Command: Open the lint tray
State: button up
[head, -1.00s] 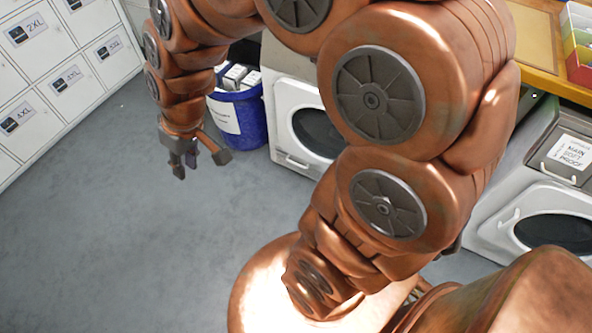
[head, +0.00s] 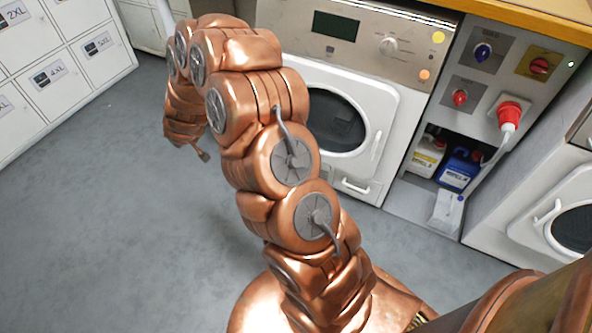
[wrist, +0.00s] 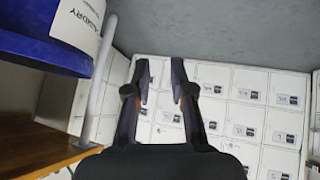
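The front-loading machine (head: 310,75) stands in the upper middle of the head view, with a round dark door. Below the door is a small white panel with a handle (head: 352,187), which looks like the lint tray and appears closed. No label on it can be read. My gripper (head: 203,154) hangs over the floor to the left of the machine, well apart from the panel and partly hidden by my arm. In the wrist view my gripper (wrist: 160,75) has its two dark fingers apart with nothing between them. The wrist view does not show the panel.
A service panel with a red plug (head: 508,115) and detergent bottles (head: 457,168) stand right of the machine. Another white machine (head: 550,215) is further right. White lockers (head: 70,60) line the left. A blue bin (wrist: 45,45) is close in the wrist view. Grey floor is open at left.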

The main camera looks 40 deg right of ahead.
jog(key=d+f+h+b, duration=0.2)
jog(key=d+f+b, duration=0.1)
jog(key=d+f, duration=0.3)
jog(key=d+f+h+b, duration=0.15)
jog(key=d+f, duration=0.25)
jog(key=f, duration=0.4)
jog(key=s+d+f+g+h+b, duration=0.1)
jog(key=s+d+f+h+b, duration=0.3)
jog(key=d+f, duration=0.35)
jog(key=s+d+f+n+g+h+b, duration=0.1)
jog(key=s+d+f+g+h+b, duration=0.15)
jog(key=s+d+f+b, duration=0.45)
jog(key=s+d+f+h+b, duration=0.2)
jog(key=s+d+f+h, duration=0.15)
jog(key=d+f, duration=0.35)
jog(key=b+x, duration=0.1)
jog(key=x, duration=0.1)
jog(key=b+x, duration=0.1)
jog(key=x, duration=0.2)
jog(key=r+b+x, duration=0.1)
jog(key=x, duration=0.2)
jog(key=shift+w+d, duration=0.15)
jog(key=shift+d, duration=0.2)
jog(key=shift+c, duration=0.4)
grip_shut()
